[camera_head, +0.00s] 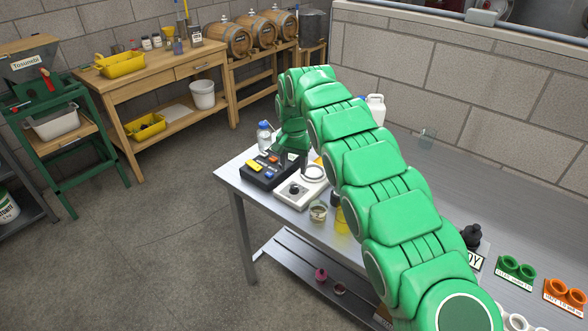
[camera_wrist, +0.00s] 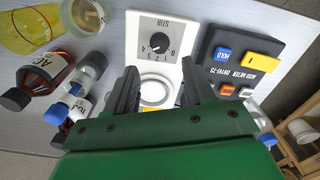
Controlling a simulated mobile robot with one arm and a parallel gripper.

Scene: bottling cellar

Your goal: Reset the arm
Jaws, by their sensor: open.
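My green arm reaches across the steel bench (camera_head: 232,178) in the head view, bent down at its far end. My gripper (camera_head: 291,160) hangs over the back of the white stirrer (camera_head: 297,193) and the black acid meter (camera_head: 262,172). In the wrist view my gripper (camera_wrist: 160,78) is open, its two dark fingers apart with nothing held between them. The stirrer (camera_wrist: 143,21) with its dial shows between and beyond the fingers. The meter (camera_wrist: 238,71), with coloured buttons, lies to their right. The gripper's height above them is hard to tell.
In the wrist view, a brown bottle (camera_wrist: 37,80), a small clear vial (camera_wrist: 88,72) and a flask of yellow liquid (camera_wrist: 32,28) are left of the fingers. In the head view, a beaker (camera_head: 318,211) stands near the front edge. Green (camera_head: 516,268) and orange (camera_head: 565,294) holders sit at right.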

